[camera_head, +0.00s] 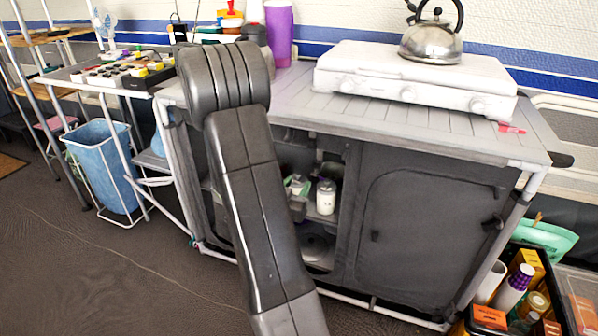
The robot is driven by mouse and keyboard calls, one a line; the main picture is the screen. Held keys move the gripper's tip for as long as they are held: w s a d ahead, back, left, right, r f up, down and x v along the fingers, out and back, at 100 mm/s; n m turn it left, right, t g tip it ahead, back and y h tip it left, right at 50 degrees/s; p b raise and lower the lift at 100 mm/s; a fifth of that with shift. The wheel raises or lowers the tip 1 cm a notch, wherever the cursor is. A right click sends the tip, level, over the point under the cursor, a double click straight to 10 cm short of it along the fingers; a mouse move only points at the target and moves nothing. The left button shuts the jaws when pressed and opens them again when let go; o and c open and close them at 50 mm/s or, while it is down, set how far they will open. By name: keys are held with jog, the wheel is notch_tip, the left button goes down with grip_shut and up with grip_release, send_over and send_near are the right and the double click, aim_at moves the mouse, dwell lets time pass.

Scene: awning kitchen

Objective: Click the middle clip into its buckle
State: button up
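A dark grey fabric cabinet (420,225) with a pale slatted top stands ahead. I cannot make out the middle clip or its buckle for certain. A small dark tab (375,236) shows on the right door panel, and another dark piece (491,223) sits near the cabinet's right edge; either is too small to identify. My arm rises across the centre-left and covers part of the cabinet front. My gripper cannot be made out; it may be behind my arm, near a small dark shape at the open shelves.
A white stove (415,80) with a steel kettle (432,36) stands on the cabinet top. The open middle shelves hold a white jar (326,197). A crate of bottles and boxes (520,290) stands at lower right. A blue bin (103,165) is at left. The left foreground floor is clear.

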jog(key=b+x, duration=0.2)
jog(key=x, duration=1.2)
jog(key=shift+f, duration=0.4)
jog(key=shift+r, duration=0.1)
